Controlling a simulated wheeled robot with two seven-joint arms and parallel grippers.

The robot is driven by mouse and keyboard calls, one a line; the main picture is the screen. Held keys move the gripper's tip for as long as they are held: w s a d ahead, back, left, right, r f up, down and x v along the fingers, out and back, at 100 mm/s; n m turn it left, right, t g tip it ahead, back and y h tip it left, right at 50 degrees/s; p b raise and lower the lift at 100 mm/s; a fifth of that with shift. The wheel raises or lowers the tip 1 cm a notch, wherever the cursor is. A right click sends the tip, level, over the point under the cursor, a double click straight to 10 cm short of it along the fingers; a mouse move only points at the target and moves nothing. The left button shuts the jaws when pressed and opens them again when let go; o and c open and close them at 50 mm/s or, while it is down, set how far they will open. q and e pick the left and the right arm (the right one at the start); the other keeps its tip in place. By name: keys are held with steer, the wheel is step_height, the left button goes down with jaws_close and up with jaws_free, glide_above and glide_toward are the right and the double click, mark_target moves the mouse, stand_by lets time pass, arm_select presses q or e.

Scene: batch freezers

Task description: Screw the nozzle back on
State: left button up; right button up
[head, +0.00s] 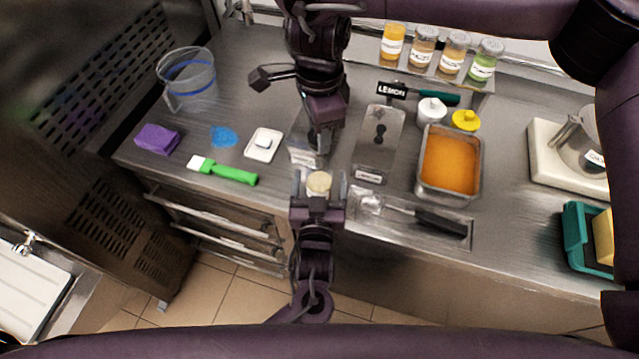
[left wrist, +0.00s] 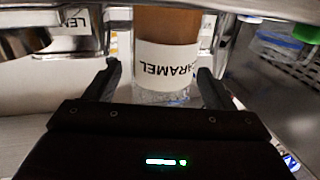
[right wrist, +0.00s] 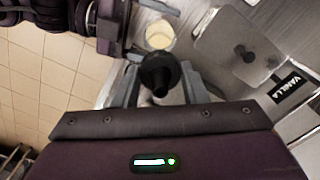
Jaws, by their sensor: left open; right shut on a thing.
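The caramel bottle (head: 319,183) stands upright near the counter's front edge. Its pale open top also shows in the right wrist view (right wrist: 160,36). In the left wrist view its CARAMEL label (left wrist: 166,68) appears upside down. My left gripper (head: 318,192) is open, its fingers on either side of the bottle with gaps visible. My right gripper (right wrist: 160,85) is shut on the black nozzle (right wrist: 160,72). In the right wrist view the nozzle is close to the bottle's top. In the head view my right gripper (head: 321,140) hides most of the nozzle.
A scoop (head: 440,222) lies near the front edge. A white dish (head: 264,145) and green brush (head: 230,172) are left. Several topping jars (head: 424,47) stand at the back.

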arm_select(q)
steer(key=shift+w, duration=0.65)
steer(key=shift+c, duration=0.5)
steer(key=c, duration=1.4)
arm_select(e)
glide_above(319, 165)
steer(key=shift+f, duration=2.45)
steer(key=shift+f, duration=0.85)
steer(key=shift+f, duration=0.55)
